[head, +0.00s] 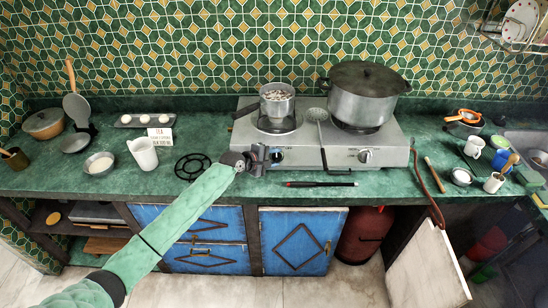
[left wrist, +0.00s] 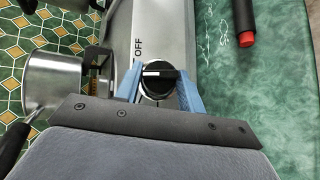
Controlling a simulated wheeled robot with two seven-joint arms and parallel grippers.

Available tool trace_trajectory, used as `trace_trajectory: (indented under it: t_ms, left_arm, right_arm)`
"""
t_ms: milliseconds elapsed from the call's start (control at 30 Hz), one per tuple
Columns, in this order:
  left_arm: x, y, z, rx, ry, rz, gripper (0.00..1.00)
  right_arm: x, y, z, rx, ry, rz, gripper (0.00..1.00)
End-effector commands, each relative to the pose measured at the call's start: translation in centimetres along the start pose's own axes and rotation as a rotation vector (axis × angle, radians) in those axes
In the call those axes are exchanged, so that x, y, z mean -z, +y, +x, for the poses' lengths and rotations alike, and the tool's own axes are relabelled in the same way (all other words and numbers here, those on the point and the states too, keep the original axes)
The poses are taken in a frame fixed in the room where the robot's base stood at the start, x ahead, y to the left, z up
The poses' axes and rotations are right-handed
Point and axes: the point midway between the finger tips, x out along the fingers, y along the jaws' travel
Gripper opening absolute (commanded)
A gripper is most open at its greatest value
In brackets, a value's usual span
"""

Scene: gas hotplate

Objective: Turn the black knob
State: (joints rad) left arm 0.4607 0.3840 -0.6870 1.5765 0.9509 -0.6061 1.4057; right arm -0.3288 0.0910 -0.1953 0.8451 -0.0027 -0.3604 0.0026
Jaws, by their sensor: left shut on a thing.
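The black knob (left wrist: 160,74) is on the front panel of the steel hotplate, beside an "OFF" label. Its grip bar lies across the wrist picture, with a white mark on it. My left gripper (left wrist: 156,88) has its two blue fingers on either side of the knob and is shut on it. In the head view my left gripper (head: 262,160) is at the left part of the hotplate's (head: 325,148) front face, and the knob (head: 278,157) is partly hidden by it. My right gripper is not in view.
A saucepan (head: 277,104) stands on the left burner and a large lidded pot (head: 364,100) on the right one. A second knob (head: 365,156) is on the front face. A black and red stick (head: 320,184) lies in front. A ring trivet (head: 192,167) lies to the left.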

Motion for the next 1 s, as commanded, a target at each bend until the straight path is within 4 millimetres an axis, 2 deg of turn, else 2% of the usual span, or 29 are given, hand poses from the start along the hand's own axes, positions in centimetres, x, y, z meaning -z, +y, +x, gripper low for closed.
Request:
trace_trajectory:
  t_ms: [133, 400, 633, 667, 767, 1000]
  left_arm:
    - [0.0, -0.4, 0.1, 0.034, -0.003, 0.027, 0.16]
    - [0.0, -0.5, 0.1, 0.048, -0.005, 0.042, 0.16]
    - [0.0, -0.6, 0.1, 0.048, -0.005, 0.041, 0.16]
    - [0.0, -0.6, 0.1, 0.049, -0.005, 0.041, 0.41]
    - [-0.1, -0.5, 0.1, 0.047, -0.005, 0.041, 0.59]
    - [0.0, -0.2, 0.1, 0.043, -0.004, 0.041, 0.59]
  right_arm:
    - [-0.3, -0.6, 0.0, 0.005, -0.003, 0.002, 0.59]
    - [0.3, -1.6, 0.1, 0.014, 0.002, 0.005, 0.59]
    - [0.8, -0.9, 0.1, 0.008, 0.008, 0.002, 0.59]
    - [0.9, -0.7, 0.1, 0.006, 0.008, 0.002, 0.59]
    - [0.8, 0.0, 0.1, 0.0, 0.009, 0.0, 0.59]
    - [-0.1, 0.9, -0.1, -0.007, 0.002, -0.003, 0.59]
